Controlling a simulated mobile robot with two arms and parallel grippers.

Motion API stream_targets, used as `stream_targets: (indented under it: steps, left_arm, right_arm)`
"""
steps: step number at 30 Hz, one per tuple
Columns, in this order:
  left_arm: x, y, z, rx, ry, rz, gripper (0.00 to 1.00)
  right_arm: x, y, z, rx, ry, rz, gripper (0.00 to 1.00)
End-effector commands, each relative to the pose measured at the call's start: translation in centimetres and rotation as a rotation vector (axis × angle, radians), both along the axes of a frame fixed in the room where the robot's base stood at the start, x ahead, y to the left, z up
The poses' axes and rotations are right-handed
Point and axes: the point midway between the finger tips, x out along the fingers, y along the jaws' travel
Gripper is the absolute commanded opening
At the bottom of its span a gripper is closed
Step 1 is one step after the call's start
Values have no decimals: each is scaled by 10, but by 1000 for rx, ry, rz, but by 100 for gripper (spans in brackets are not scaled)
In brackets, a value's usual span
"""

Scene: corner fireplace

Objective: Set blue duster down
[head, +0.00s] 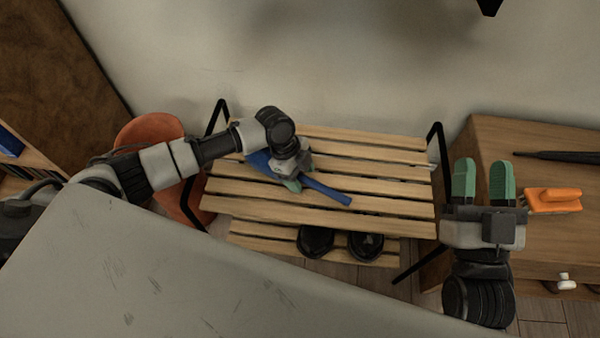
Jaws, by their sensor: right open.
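The blue duster (328,191) is over the top of the slatted wooden rack (400,208), its handle pointing to the lower right and its wider end to the upper left. My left gripper (296,177) points down at the duster's middle and is shut on it, with green fingertips partly showing and the grip largely covered by the hand. From above I cannot tell whether the duster touches the slats. My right gripper (483,180) is open and empty, its two green fingers apart, between the rack and the wooden cabinet.
Dark shoes (317,240) sit on the rack's lower shelf. An orange-handled brush (553,200) and a dark rod (560,156) lie on the wooden cabinet (500,135). An orange rounded object (148,130) stands behind my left arm. The rack's right-hand slats are clear.

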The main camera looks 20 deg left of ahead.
Motion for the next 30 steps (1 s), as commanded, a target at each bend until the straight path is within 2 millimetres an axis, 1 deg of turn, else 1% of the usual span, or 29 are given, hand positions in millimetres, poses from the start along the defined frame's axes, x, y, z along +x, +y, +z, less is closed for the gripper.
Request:
stream_targets:
  steps: [1, 2, 3, 10, 14, 20, 25, 30]
  left_arm:
    - [0, 0, 0, 0, 0, 0, 65]
    - [0, 0, 0, 0, 0, 0, 70]
    - [0, 0, 0, 0, 0, 0, 72]
    - [0, 0, 1, 0, 0, 0, 72]
    - [0, 1, 5, 0, -1, 0, 72]
    - [2, 8, 24, 1, -1, 0, 72]
    - [4, 17, 47, 0, -2, 1, 72]
    - [5, 26, 69, 0, -3, 1, 72]
  right_arm:
    - [0, 0, 0, 0, 1, 0, 43]
    - [0, 0, 0, 0, 1, 0, 43]
    - [0, 0, 0, 0, 1, 0, 43]
    - [0, 0, 0, 0, 2, 0, 43]
    - [1, 0, -1, -5, 18, 0, 43]
    - [8, -2, -19, -50, 182, -11, 43]
    - [11, -6, -42, -99, 364, -22, 43]
    - [8, -11, -65, -146, 546, -34, 43]
